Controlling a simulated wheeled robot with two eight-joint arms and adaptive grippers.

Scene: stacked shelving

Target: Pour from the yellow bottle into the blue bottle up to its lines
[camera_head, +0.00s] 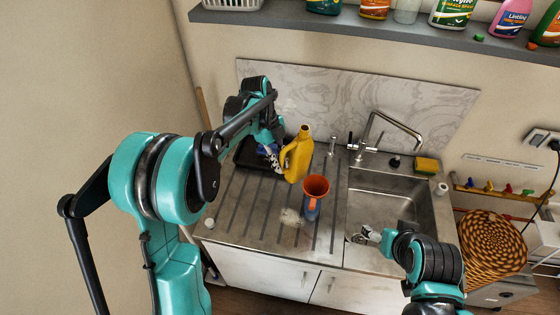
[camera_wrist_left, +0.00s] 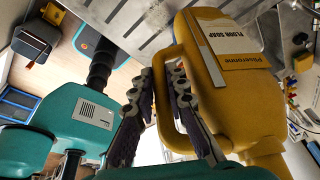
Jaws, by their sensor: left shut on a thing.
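The yellow bottle (camera_head: 297,158), labelled floor soap, is roughly upright with a slight tilt, just behind and left of the orange funnel (camera_head: 316,186). My left gripper (camera_head: 274,158) is shut on its handle; the left wrist view shows the fingers (camera_wrist_left: 168,100) on either side of the handle of the yellow bottle (camera_wrist_left: 222,75). The blue bottle (camera_head: 311,208) stands on the ribbed drainboard beneath the funnel, which hides its top. Its lines and fill level cannot be made out. My right gripper (camera_head: 367,236) is over the sink's front left; its jaw state is unclear.
The metal sink (camera_head: 388,205) with its faucet (camera_head: 390,125) lies to the right. A dark tray (camera_head: 252,153) is behind my left gripper. A small white cap (camera_head: 209,223) lies at the counter's left edge. A wicker basket (camera_head: 490,245) stands at the right. A shelf (camera_head: 330,25) of bottles runs above.

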